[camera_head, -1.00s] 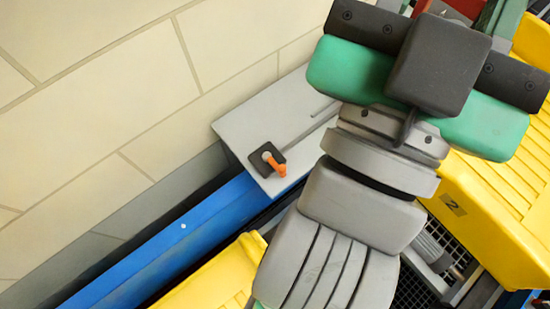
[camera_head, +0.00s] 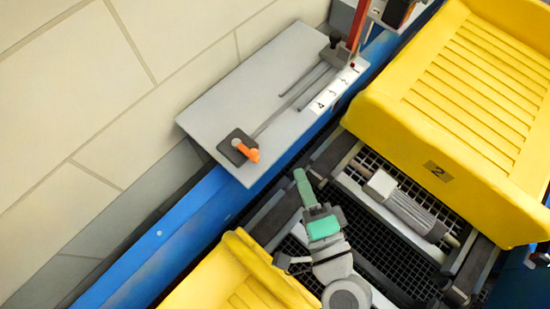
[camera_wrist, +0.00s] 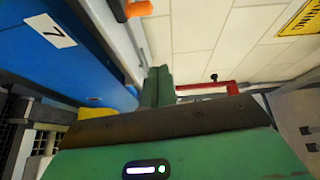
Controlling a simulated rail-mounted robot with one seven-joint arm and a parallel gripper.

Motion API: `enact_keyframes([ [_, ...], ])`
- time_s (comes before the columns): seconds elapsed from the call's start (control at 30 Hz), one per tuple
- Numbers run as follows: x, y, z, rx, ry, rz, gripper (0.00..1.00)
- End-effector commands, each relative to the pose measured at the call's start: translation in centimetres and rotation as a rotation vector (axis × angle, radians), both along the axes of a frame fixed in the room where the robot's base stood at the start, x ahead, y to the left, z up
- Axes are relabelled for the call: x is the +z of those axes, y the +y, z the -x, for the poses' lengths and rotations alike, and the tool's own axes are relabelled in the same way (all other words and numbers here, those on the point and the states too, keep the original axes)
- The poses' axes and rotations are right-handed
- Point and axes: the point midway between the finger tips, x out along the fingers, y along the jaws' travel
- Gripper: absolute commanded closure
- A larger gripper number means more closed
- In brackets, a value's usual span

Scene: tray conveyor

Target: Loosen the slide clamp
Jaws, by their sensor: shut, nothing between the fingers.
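The slide clamp has a short orange lever (camera_head: 247,151) on a black base (camera_head: 237,143), at the near end of a slotted grey plate (camera_head: 215,110). In the wrist view the orange lever (camera_wrist: 137,8) is cut off by the top edge. My gripper (camera_head: 301,177) is below and right of the lever in the head view, clearly apart from it. Its green fingers are shut together and empty; the wrist view also shows the closed fingers (camera_wrist: 158,84).
A numbered scale (camera_head: 331,90), a black knob (camera_head: 335,38) and a red bar (camera_head: 358,28) sit at the plate's far end. A yellow tray (camera_head: 455,110) marked 2 and another yellow tray (camera_head: 240,275) flank my arm. A blue rail (camera_head: 165,228) runs below the plate.

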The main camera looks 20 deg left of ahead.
Motion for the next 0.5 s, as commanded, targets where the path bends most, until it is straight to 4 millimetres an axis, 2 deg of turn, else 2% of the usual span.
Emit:
enact_keyframes([
  [0.03, -0.86, -0.13, 0.58, 0.009, 0.024, -0.033, 1.00],
  [0.1, -1.22, -0.26, 1.02, 0.017, 0.041, -0.062, 1.00],
  [0.5, -1.01, 0.16, 0.63, 0.019, 0.041, -0.069, 1.00],
])
